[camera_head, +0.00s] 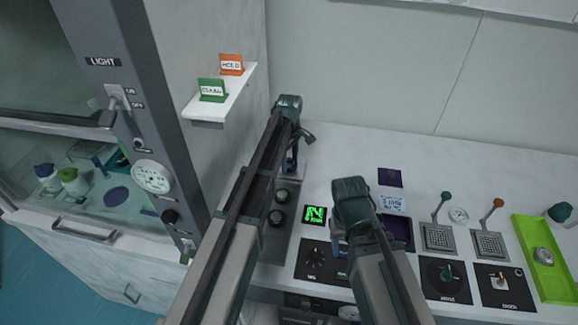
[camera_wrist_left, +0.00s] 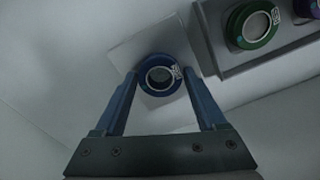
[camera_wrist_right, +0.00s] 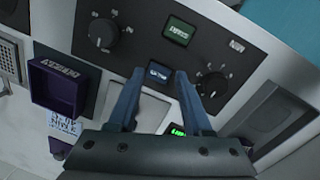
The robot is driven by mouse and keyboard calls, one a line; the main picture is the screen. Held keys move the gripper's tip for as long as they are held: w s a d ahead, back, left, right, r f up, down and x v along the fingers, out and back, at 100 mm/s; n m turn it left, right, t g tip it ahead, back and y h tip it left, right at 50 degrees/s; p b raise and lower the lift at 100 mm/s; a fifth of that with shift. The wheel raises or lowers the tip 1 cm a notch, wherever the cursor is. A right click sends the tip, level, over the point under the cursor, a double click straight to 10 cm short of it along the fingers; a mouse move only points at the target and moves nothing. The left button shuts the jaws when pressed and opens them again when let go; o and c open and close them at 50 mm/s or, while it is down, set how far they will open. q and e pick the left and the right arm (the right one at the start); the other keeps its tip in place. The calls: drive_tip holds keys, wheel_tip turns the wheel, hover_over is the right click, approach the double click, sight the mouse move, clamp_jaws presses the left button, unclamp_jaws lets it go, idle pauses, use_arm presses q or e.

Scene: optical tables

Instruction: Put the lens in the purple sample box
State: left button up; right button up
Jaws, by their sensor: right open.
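A blue ring-shaped lens (camera_wrist_left: 146,78) sits on a pale square pad in the left wrist view. My left gripper (camera_wrist_left: 160,85) is open, with one finger on each side of the lens; whether they touch it cannot be told. In the head view my left gripper (camera_head: 292,160) is low over the bench beside the wall, and its arm hides most of that spot. The dark purple sample box (camera_wrist_right: 57,88) is open-topped and looks empty; it also shows in the head view (camera_head: 402,232). My right gripper (camera_wrist_right: 160,78) is open and empty over the control panel, left of the box in the head view.
A rack holds a green-ringed lens (camera_wrist_left: 252,25) and a purple one (camera_wrist_left: 308,8). Several knob panels, two levers (camera_head: 441,205) and a lime tray (camera_head: 540,260) stand to the right. A small shelf (camera_head: 220,98) juts from the wall. The back of the bench is clear.

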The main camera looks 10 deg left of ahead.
use_arm(q)
drive_tip(key=c, duration=1.1)
drive_tip(key=shift+o, duration=0.2)
drive_tip(key=shift+r, duration=0.2)
